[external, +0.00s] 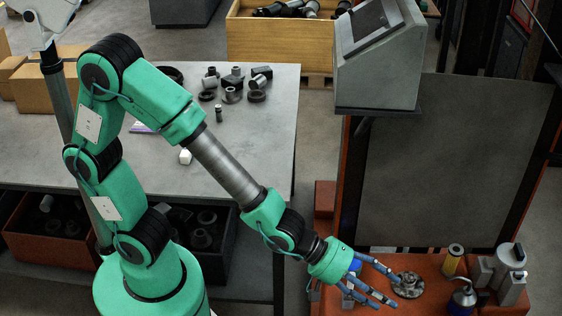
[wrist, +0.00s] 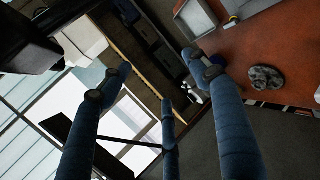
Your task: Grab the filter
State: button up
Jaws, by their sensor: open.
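My gripper (external: 384,288) has blue fingers spread open and empty over the left part of this bench. It is left of the yellow cylinder and apart from it. In the wrist view the open fingers (wrist: 158,78) show with nothing between them.
A round grey metal part (external: 408,285) lies between my gripper and the cylinder; it also shows in the wrist view (wrist: 266,78). A small oil can (external: 463,298) and a grey housing (external: 509,262) stand close by. A dark panel (external: 450,165) rises behind.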

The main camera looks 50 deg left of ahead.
jog(key=w+d+f+m+g+y+p, duration=0.1)
jog(key=w+d+f+m+y+p, duration=0.3)
jog(key=w+d+m, duration=1)
jog(key=w+d+f+m+g+y+p, duration=0.2)
jog(key=w+d+f+m+p, duration=0.1)
jog(key=w+d+f+m, duration=0.75)
jog(key=w+a+m+g+y, duration=0.1)
jog(key=w+a+m, duration=0.3)
jog(key=w+a, duration=0.2)
jog(key=w+a+r+m+g+y+b, duration=0.1)
jog(key=w+a+m, duration=0.3)
jog(key=w+a, duration=0.3)
jog(key=w+a+r+m+y+b, duration=0.1)
jog(key=w+a+m, duration=0.3)
jog(key=w+a, duration=0.3)
jog(key=shift+w+a+r+g+y, duration=0.1)
jog(key=shift+w+a+g+y, duration=0.1)
jog(key=shift+a, duration=1.2)
jog(key=shift+w+a+r+g+y, duration=0.1)
jog(key=shift+a+g+y, duration=0.1)
jog(key=shift+a, duration=1.2)
jog(key=shift+s+a+r, duration=0.25)
jog(key=shift+a+r, duration=0.05)
jog(key=shift+r, duration=0.1)
